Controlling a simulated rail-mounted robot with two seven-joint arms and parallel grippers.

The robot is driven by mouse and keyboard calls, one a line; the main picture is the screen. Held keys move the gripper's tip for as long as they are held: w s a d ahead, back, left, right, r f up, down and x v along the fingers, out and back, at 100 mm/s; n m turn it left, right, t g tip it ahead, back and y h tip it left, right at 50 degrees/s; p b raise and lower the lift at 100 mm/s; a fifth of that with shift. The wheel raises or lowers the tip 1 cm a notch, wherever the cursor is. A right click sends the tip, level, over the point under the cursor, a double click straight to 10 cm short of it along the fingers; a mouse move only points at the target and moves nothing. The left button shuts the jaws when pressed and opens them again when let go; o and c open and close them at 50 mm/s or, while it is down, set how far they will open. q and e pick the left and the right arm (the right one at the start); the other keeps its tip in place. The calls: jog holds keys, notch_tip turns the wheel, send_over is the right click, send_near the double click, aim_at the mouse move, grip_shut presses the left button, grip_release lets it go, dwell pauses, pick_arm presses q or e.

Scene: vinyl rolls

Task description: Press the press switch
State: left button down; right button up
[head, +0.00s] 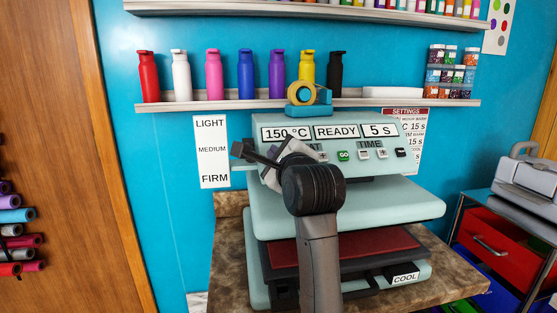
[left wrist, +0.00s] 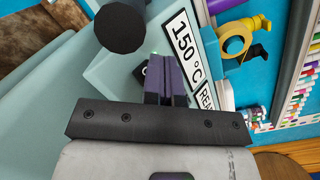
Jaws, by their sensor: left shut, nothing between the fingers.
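The pale green heat press (head: 350,200) stands on a brown counter, with a tilted panel reading 150 °C, READY and 5 s. A green GO button (head: 344,156) and small TIME buttons sit below the displays. No control is labelled as the press switch. My left gripper (head: 264,158) is shut and empty at the panel's left end, hiding part of it. In the left wrist view its dark fingers (left wrist: 166,82) point at the panel beside the 150 °C display (left wrist: 187,50). A dark control with white lettering is partly hidden behind the fingertips; contact cannot be told. My right gripper is out of view.
A round black knob (left wrist: 120,27) is close to the fingers. A pressure chart (head: 212,151) hangs left. A red-drawer cart (head: 497,240) stands right.

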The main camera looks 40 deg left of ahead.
pick_arm(q)
jog(key=shift+f, duration=0.15)
dwell(0.4)
jog(key=shift+s+d+r, duration=0.35)
jog(key=shift+d+r, duration=0.1)
jog(key=shift+r, duration=0.2)
jog(key=s+d+r, duration=0.1)
jog(key=s+d+r+p, duration=0.1)
jog(key=r, duration=0.1)
jog(key=shift+s+d+r, duration=0.1)
jog(key=shift+d+r, duration=0.2)
jog(key=shift+d, duration=0.1)
dwell(0.8)
